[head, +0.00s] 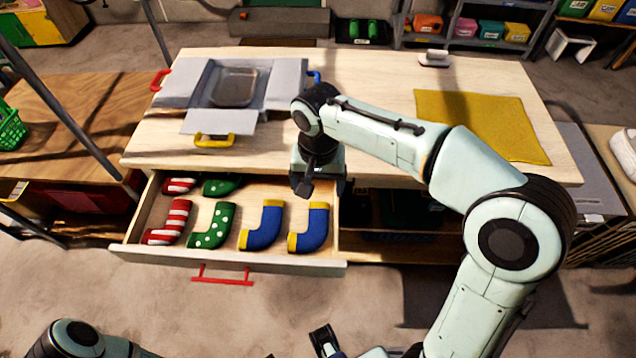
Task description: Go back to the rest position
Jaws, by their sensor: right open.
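My right gripper (318,190) is open and points down at the right end of the open drawer (240,262), close to the table's front edge. Nothing shows between its fingers. The right arm reaches in from the lower right, across the table. My left arm shows only in part at the bottom left edge, and its gripper cannot be made out.
The wooden table (370,75) bears an open grey box (275,88), a yellow mat (480,120) and a small white-topped item (434,58). The drawer with its red handle (222,276) juts out in front. A metal post and side table stand left. Floor in front is partly clear.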

